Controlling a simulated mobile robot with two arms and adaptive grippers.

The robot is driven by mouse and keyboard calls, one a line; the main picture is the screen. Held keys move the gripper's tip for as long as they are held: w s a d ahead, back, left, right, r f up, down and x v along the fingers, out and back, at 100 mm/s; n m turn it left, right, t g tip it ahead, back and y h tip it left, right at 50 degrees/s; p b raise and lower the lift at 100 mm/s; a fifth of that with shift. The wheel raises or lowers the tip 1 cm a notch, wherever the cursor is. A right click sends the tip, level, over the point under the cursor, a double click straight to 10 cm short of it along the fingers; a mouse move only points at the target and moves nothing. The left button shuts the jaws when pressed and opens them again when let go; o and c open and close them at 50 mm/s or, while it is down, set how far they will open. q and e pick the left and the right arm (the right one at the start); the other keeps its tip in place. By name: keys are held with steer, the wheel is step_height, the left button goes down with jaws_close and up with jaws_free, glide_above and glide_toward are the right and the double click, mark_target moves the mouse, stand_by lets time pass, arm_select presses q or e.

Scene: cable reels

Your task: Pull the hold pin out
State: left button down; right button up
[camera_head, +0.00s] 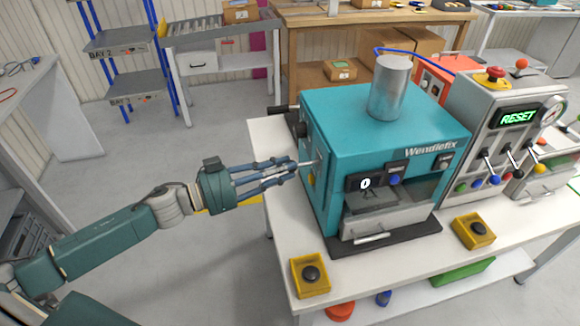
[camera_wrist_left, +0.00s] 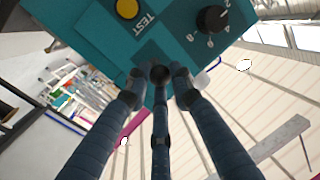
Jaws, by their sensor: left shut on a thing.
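The teal Wendlefix machine (camera_head: 335,105) stands on the white bench. In the left wrist view, the fingertips of my left gripper (camera_wrist_left: 160,78) come together close to the teal side panel (camera_wrist_left: 90,35). The pin itself is hidden behind the fingers there. I cannot tell how deep it sits in the machine. My right gripper is not in view.
The side panel carries a yellow TEST button (camera_wrist_left: 127,9) and a black dial (camera_wrist_left: 212,19) near the fingers. Two yellow button boxes stand at the bench front, one at left (camera_head: 310,276) and one at right (camera_head: 473,231). The floor left of the bench is clear around my arm.

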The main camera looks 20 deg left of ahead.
arm_select(q)
steer(key=shift+a, duration=0.1)
steer(key=c, duration=1.5)
jaws_free()
steer(key=shift+s+a, duration=0.1)
steer(key=shift+s+a, duration=0.1)
steer(key=v, duration=1.2)
steer(key=shift+r, duration=0.1)
